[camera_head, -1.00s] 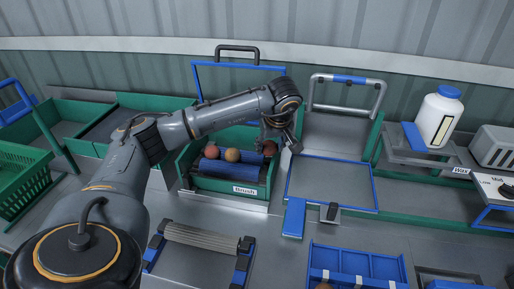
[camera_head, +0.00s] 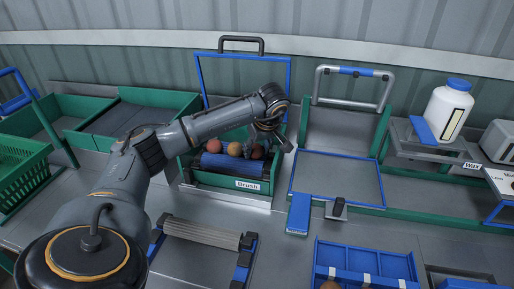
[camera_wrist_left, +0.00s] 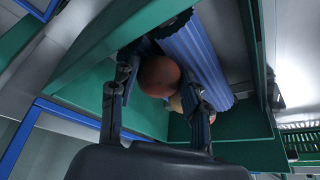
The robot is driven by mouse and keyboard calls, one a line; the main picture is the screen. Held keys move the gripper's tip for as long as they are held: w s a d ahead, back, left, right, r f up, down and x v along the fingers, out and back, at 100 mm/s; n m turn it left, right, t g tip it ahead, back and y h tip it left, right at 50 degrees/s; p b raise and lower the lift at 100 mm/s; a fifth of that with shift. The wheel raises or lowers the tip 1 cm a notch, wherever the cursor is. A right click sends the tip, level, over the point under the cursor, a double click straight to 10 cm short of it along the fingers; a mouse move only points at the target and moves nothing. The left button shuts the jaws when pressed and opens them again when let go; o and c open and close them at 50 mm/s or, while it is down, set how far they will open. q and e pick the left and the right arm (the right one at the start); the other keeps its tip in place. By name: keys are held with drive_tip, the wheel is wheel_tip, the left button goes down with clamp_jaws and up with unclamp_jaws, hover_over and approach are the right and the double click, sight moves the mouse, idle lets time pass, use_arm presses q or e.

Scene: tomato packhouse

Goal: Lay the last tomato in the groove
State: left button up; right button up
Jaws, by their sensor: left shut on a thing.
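My left gripper (camera_head: 268,138) reaches into the green brush box (camera_head: 204,180) from above. It is shut on a dark red tomato (camera_head: 257,152), which also shows between the fingers in the left wrist view (camera_wrist_left: 158,75). The held tomato is at the right end of a row, close to an orange tomato (camera_head: 234,149); a red tomato (camera_head: 212,146) is further left. These two lie along the groove behind the ribbed blue roller (camera_head: 228,165). I cannot tell whether the held tomato touches the roller. My right gripper is not in view.
A blue-framed guard (camera_head: 290,85) rises behind the box. To its right is a blue-edged tray (camera_head: 335,178). A grey roller (camera_head: 202,234) and a blue divided tray (camera_head: 365,262) are in front. A white bottle (camera_head: 443,115) stands at the right.

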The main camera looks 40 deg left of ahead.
use_arm(q)
drive_tip(key=shift+r, duration=0.15)
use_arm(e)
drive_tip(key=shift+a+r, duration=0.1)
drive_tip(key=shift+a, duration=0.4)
use_arm(q)
drive_tip(key=shift+f, duration=0.35)
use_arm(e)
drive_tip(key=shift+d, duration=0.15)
use_arm(q)
drive_tip(key=o, duration=0.9)
drive_tip(key=shift+c, duration=0.2)
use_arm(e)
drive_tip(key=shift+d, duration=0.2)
use_arm(q)
drive_tip(key=shift+c, duration=0.4)
drive_tip(key=shift+c, duration=1.2)
drive_tip(key=shift+r, duration=0.1)
drive_tip(key=shift+r+p, duration=2.8)
drive_tip(key=shift+r, duration=0.65)
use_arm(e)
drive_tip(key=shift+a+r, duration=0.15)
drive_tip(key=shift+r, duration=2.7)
